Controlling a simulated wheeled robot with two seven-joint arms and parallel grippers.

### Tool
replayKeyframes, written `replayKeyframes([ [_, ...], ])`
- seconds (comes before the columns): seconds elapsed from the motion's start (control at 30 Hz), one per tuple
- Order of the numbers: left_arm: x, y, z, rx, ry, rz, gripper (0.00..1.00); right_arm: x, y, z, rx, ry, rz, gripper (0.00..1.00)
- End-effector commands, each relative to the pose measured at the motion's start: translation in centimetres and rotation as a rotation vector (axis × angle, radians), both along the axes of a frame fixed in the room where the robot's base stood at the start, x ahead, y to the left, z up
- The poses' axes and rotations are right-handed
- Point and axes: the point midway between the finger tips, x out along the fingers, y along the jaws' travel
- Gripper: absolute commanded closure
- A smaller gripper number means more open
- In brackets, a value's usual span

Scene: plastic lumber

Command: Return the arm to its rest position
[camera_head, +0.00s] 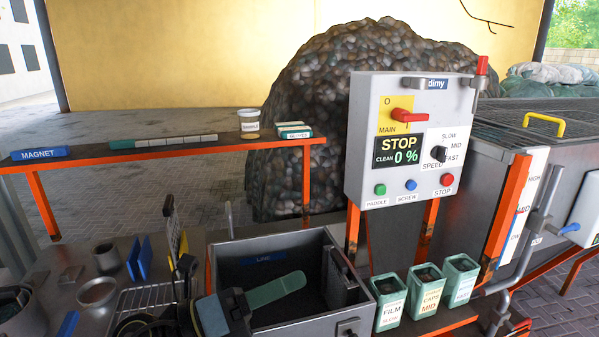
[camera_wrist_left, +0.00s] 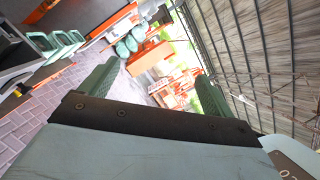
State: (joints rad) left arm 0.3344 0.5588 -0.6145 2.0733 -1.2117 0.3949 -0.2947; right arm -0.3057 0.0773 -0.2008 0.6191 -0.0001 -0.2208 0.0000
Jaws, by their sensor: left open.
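My left gripper (camera_head: 258,300) is low in the head view, in front of and over the grey metal tank (camera_head: 225,255). One pale green finger shows clearly, reaching to the right across the tank's opening. In the left wrist view both green fingers of this gripper (camera_wrist_left: 153,80) stand wide apart with nothing between them. The gripper is open and empty. My right gripper is not in view.
A control panel (camera_head: 408,140) reading STOP and 0 % stands right of the tank. Labelled green bins (camera_head: 425,290) sit below it. An orange-edged shelf (camera_head: 75,163) crosses the left. Cups, blue plates and a wire rack (camera_head: 145,297) crowd the lower-left bench.

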Motion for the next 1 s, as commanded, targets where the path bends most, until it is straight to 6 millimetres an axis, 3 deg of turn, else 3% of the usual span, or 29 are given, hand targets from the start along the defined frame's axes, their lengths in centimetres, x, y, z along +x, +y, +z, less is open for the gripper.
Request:
replayKeyframes([
  [0.1, 1.4, 2.7, 1.7, -0.312, 0.218, 0.164, 0.11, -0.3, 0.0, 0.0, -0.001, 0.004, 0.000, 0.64],
  [0.23, 3.3, 7.3, 0.9, -0.618, 0.486, 0.367, 0.11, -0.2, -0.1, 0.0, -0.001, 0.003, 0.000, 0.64],
  [0.37, 3.9, 12.3, -3.2, -0.884, 0.780, 0.587, 0.11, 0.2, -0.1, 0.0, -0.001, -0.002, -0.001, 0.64],
  [0.47, 2.9, 15.7, -7.9, -1.056, 1.020, 0.770, 0.11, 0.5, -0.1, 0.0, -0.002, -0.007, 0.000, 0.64],
  [0.6, -1.2, 18.9, -15.3, -1.242, 1.364, 1.039, 0.11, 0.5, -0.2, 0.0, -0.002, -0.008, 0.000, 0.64],
  [0.7, -5.1, 19.9, -19.6, -1.322, 1.578, 1.210, 0.11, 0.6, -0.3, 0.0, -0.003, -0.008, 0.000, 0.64],
  [0.8, -9.0, 20.2, -22.7, -1.364, 1.756, 1.355, 0.11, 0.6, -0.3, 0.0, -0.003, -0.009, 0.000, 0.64],
  [1.0, -16.4, 19.8, -26.3, -1.382, 2.048, 1.596, 0.11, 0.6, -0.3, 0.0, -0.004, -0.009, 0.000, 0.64],
])
